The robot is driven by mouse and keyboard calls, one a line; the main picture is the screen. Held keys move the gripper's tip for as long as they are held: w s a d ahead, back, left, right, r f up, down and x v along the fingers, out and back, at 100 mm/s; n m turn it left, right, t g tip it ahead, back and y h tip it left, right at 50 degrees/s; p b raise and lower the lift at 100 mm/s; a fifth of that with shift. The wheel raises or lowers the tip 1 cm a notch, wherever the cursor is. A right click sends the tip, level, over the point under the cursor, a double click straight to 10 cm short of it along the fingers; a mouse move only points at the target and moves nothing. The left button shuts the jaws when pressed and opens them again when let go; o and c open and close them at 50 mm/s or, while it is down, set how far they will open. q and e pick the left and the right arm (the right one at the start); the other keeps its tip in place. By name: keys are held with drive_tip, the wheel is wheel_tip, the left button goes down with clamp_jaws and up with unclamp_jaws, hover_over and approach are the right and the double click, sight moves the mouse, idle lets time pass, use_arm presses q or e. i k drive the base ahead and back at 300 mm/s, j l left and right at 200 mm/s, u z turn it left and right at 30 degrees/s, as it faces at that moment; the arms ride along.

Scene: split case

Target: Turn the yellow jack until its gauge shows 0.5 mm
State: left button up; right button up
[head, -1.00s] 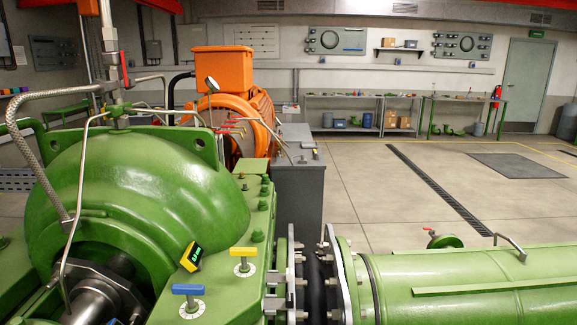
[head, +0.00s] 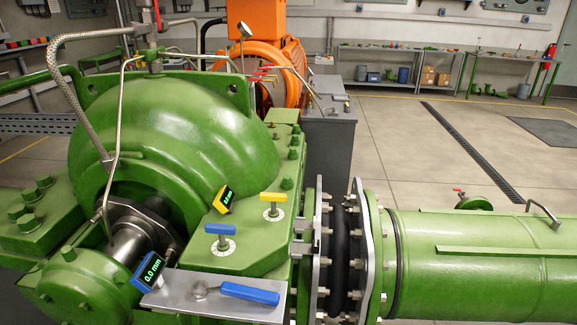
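The yellow jack (head: 272,199) is a T-shaped yellow handle on a white dial, standing on the green casing flange. A black gauge with a yellow frame (head: 224,199) sits just left of it on the flange; its reading is too small to tell for sure. A blue jack (head: 220,232) stands nearer, also on a white dial. A blue-framed gauge (head: 151,270) at the front left reads 0.0 mm. Neither of my grippers shows in the head view.
A metal plate (head: 185,296) at the front holds a blue-handled tool (head: 248,292). The large green casing (head: 175,140) rises behind the jacks on the left. A flanged green pipe (head: 480,260) runs to the right. Open floor lies beyond.

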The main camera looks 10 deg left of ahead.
sight(273, 197)
drive_tip(key=l+u, duration=0.35)
drive_tip(key=i+l+u, duration=0.1)
drive_tip(key=u, duration=0.2)
drive_tip(key=l+u, duration=0.35)
